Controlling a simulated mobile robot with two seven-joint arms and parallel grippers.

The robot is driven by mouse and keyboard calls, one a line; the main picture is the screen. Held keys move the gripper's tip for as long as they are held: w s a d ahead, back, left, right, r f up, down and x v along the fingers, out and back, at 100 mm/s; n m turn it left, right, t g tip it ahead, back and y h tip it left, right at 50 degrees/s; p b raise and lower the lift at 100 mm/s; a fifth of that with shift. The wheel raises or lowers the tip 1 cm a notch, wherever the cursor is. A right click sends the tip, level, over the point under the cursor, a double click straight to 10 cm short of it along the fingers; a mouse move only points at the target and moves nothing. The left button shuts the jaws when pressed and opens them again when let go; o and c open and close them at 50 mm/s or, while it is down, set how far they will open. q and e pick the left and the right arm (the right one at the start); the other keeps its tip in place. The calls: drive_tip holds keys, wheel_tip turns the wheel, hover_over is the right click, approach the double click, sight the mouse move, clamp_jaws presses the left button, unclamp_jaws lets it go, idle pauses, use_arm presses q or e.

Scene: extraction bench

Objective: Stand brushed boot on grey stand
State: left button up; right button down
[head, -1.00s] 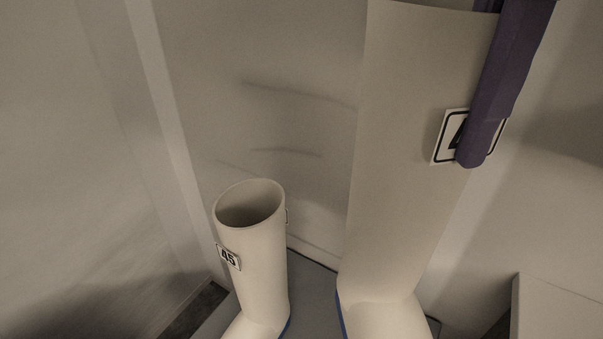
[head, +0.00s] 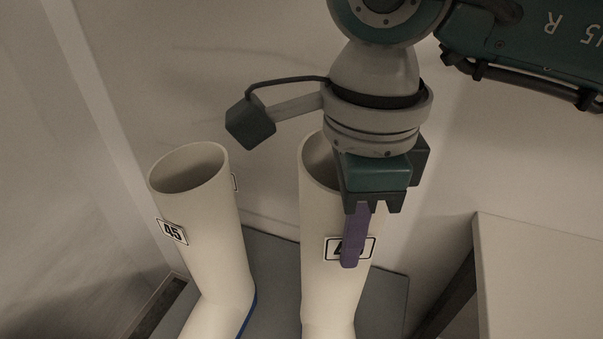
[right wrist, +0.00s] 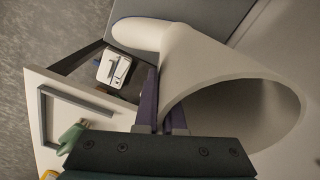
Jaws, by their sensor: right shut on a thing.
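My right gripper (head: 362,225) is shut on the upper wall of a cream boot (head: 318,225) with a "45" label. One purple finger lies outside over the label; the other is hidden in the head view. The held boot is upright, its foot cut off at the bottom. The right wrist view shows its open top (right wrist: 285,95) beside the purple fingers (right wrist: 163,110). A second cream boot (head: 205,235), also labelled 45, stands at left. The grey stand (head: 275,250) shows under and behind both boots. Contact between held boot and stand cannot be told. My left gripper is not in view.
A pale box or table (head: 540,265) is at right of the stand. A pale wall rises close behind the boots.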

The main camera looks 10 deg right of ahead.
sight(331, 293)
wheel_tip(331, 293, down, 6)
drive_tip(key=shift+f, duration=0.15)
idle(0.3)
drive_tip(key=shift+f+b, duration=0.15)
drive_tip(key=shift+b, duration=0.2)
drive_tip(key=c, duration=1)
unclamp_jaws()
